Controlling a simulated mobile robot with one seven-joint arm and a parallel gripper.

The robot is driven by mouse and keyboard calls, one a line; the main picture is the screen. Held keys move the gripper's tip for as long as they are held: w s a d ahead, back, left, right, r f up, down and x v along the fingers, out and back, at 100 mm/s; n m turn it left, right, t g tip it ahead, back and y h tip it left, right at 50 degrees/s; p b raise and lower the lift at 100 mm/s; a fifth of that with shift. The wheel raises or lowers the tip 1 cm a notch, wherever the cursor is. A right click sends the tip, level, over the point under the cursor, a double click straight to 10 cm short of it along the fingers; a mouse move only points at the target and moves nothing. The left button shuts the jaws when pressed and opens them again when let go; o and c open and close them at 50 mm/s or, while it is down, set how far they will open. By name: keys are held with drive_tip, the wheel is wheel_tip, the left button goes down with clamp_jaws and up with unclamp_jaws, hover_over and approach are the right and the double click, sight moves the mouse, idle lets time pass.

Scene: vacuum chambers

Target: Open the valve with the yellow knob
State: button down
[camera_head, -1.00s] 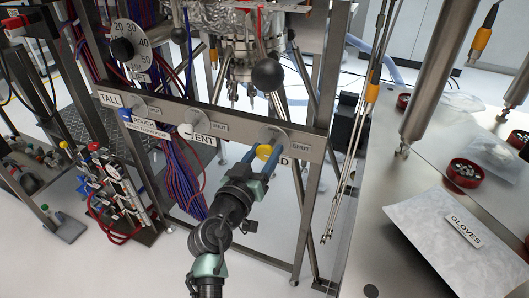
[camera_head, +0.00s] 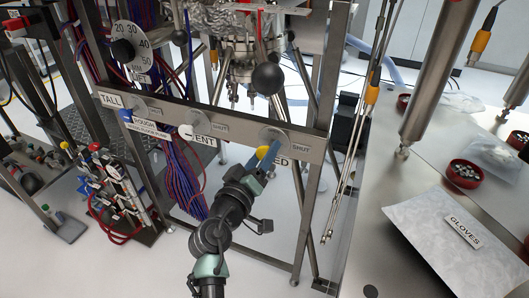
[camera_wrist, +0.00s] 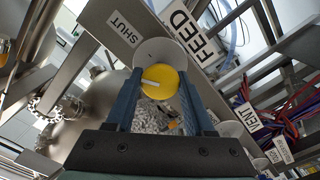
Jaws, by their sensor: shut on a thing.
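The yellow knob (camera_head: 262,152) is on the metal panel bar (camera_head: 230,127), at its right-hand valve, in front of a round grey disc. Labels SHUT (camera_wrist: 121,29) and FEED (camera_wrist: 192,35) are beside this valve in the wrist view. My gripper (camera_head: 266,153) reaches up to the knob from below. In the wrist view the knob (camera_wrist: 163,82) sits between my two blue fingers, with a white mark on its face. My gripper is shut on it. In the head view the fingers partly cover the knob and the FEED label.
A white knob (camera_head: 186,132) by the VENT label and a blue knob (camera_head: 126,115) by the ROUGH label are further left on the bar. Metal frame posts and hanging rods (camera_head: 340,190) stand to the right. A steel table (camera_head: 375,230) is at the far right.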

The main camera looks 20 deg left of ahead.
drive_tip(key=n+p, duration=0.2)
drive_tip(key=n, duration=0.4)
drive_tip(key=shift+n, duration=0.3)
drive_tip(key=n+p, duration=0.2)
drive_tip(key=n, duration=0.3)
drive_tip(key=shift+f, duration=0.1)
drive_tip(key=shift+n, duration=0.4)
drive_tip(key=shift+c, duration=1.3)
unclamp_jaws()
drive_tip(key=shift+s, duration=0.1)
drive_tip(key=s+p, duration=0.1)
drive_tip(key=s, duration=1.2)
drive_tip(key=shift+a, duration=0.3)
drive_tip(key=shift+w, duration=0.15)
